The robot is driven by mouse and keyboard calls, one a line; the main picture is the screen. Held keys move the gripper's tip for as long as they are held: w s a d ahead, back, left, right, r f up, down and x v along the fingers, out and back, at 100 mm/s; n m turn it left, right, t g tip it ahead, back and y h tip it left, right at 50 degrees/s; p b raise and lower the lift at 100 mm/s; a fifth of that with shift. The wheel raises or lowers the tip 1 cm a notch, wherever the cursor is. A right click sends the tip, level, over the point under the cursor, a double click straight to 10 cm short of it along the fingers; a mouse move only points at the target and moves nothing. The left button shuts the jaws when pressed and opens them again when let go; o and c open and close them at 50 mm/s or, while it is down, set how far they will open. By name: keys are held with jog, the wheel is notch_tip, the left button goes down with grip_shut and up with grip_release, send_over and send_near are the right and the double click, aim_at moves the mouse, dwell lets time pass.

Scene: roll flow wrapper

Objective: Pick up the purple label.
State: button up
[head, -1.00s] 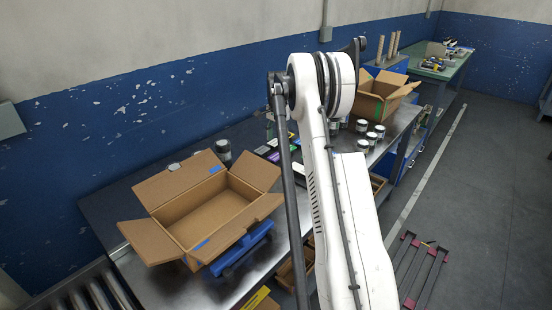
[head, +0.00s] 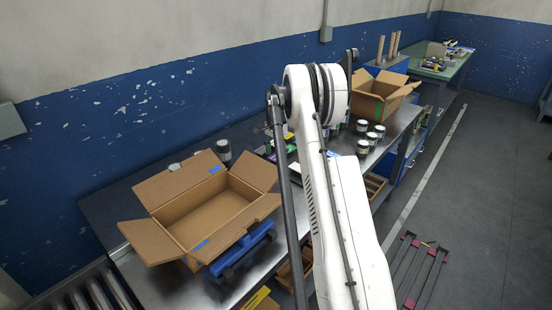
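Several flat coloured labels lie on the metal table beside my arm, partly hidden by it. A small purple patch that looks like the purple label (head: 272,157) shows just left of my arm, but it is too small to make out clearly. A green label (head: 291,149) lies close to it. My white arm rises through the middle of the head view and bends away at the top. My gripper is hidden behind the arm, so I cannot see its fingers or where it is relative to the label.
An open, empty cardboard box (head: 188,254) stands at the near left of the table. Another open box (head: 368,104) stands farther back. Several cans (head: 363,147) stand right of my arm, and a can (head: 223,150) stands left. A blue wall runs behind.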

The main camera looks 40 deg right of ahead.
jog(key=shift+f+b, duration=0.25)
jog(key=shift+b, duration=0.1)
dwell(0.3)
jog(key=c, duration=0.8)
